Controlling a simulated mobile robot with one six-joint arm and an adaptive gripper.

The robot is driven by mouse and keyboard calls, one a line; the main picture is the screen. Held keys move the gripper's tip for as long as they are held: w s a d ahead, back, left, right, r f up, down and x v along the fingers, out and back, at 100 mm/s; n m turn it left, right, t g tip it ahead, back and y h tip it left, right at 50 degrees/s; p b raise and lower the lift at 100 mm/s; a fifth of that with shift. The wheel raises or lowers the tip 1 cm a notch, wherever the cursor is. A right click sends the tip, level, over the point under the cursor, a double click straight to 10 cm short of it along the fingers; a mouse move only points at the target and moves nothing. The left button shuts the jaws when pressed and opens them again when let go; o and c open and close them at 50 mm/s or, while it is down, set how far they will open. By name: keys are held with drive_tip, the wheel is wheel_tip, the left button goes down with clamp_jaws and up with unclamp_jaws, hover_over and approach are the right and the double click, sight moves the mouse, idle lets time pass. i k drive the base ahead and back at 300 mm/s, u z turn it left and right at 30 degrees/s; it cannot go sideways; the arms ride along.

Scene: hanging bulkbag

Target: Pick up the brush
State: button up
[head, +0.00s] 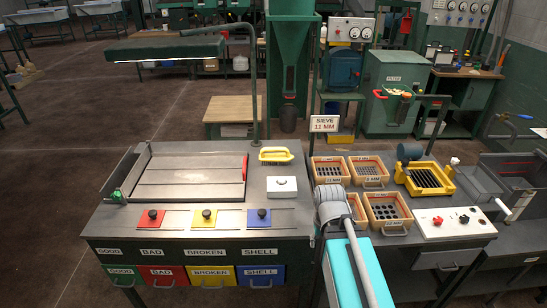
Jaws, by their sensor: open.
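A brush (276,155) with a yellow handle lies on the grey workbench (120,215), near its back right edge, just right of the lamp post. Its bristles are not clearly visible. My gripper (329,193) is at the far end of my grey and teal arm, right of the bench panel and in front of the sieve trays. It is apart from the brush, which is further back and to the left. My gripper is open; its fingers are small and hard to make out, and I see nothing held.
A green lamp (165,47) overhangs the bench on a post. A white box (282,187) sits in front of the brush. Colored bins (207,275) are below.

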sight(285, 156)
drive_tip(key=z, duration=0.1)
drive_tip(key=i, duration=1)
drive_tip(key=u, duration=0.05)
